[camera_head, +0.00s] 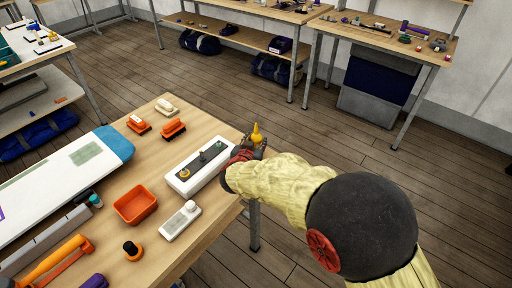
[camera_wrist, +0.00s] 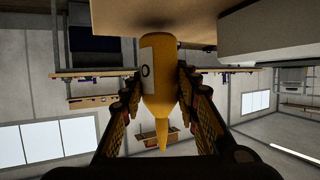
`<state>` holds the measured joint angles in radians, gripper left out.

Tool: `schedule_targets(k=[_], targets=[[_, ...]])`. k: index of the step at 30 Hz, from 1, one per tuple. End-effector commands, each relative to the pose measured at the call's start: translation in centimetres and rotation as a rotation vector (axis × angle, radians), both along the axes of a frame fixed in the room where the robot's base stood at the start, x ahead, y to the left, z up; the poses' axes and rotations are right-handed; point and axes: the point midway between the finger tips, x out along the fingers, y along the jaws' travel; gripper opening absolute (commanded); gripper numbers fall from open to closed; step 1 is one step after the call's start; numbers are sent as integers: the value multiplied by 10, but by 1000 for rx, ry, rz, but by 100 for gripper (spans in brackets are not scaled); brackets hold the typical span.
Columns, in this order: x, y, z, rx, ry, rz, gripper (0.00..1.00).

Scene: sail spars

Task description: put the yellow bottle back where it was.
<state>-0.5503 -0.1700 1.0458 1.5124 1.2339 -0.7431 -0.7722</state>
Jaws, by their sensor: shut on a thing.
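The yellow bottle (camera_head: 256,135) has a pointed nozzle and shows just above my gripper (camera_head: 246,151) at the right edge of the wooden table (camera_head: 165,106). In the wrist view, which looks upside down, the bottle (camera_wrist: 161,75) sits between the two fingers of my gripper (camera_wrist: 160,92), and they are shut on it. It carries a white label with a dark mark. It is upright, nozzle away from the table top (camera_wrist: 150,14). Its base is close to the wood, with a dark shadow there; I cannot tell whether it touches.
A white box with knobs (camera_head: 200,164) lies just left of my gripper. Orange brushes (camera_head: 173,129), an orange tray (camera_head: 136,204) and a white block (camera_head: 180,221) are also on the table. The floor beyond the table's right edge is open.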

Motion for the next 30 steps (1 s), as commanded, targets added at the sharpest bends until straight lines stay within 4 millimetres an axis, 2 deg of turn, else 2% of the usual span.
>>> schedule_targets(k=[1,3,14,15,24,30], targets=[[0,0,-9,1,-2,1,3],[0,0,-14,1,-1,0,3],[0,0,-14,0,-1,0,3],[0,0,-15,-1,-1,0,32],[0,0,-15,0,-1,0,49],[0,0,-15,0,-1,0,49]])
